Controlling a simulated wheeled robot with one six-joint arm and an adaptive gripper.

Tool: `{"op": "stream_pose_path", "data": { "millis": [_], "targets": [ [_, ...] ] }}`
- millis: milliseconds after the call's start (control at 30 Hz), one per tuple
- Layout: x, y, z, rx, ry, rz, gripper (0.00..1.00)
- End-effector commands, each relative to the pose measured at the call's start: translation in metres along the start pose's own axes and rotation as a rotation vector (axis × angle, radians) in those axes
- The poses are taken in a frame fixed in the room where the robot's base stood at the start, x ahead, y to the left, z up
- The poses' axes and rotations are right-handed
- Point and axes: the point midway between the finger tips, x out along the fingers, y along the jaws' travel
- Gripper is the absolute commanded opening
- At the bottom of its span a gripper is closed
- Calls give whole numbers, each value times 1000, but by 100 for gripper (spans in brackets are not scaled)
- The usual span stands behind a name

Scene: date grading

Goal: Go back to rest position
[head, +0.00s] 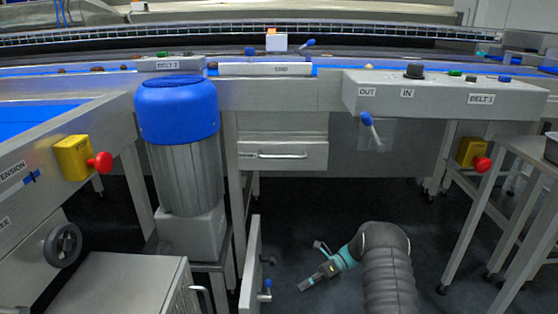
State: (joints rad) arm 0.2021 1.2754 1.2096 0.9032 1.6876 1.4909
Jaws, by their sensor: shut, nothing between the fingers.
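My gripper (308,284) shows at the bottom of the head view, to the right of its centre. It is at the end of my grey-sleeved arm, with a teal part behind the fingers. It points down and to the left, low over the dark floor (330,215). It is shut and holds nothing. It is to the right of an open grey cabinet door (250,265) with a blue-knobbed handle; a small gap shows between them.
A blue-capped motor (177,105) stands to the left. A control box (440,97) with a blue-tipped lever (372,130) overhangs to the right. Yellow boxes with red stop buttons are at left (73,157) and right (472,152). A drawer (283,155) sits above. Floor beneath the control box is clear.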

Motion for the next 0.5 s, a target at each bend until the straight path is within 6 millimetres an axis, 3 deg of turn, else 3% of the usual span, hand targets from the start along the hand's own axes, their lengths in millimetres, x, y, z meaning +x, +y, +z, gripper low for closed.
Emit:
{"op": "stream_pose_path", "data": {
  "millis": [133, 267, 500],
  "targets": [
    [4, -12, -17, -157, 52, -47, 0],
    [16, -18, -48, -267, 119, -56, 0],
    [16, 6, -76, -515, 285, -72, 0]
  ]
}}
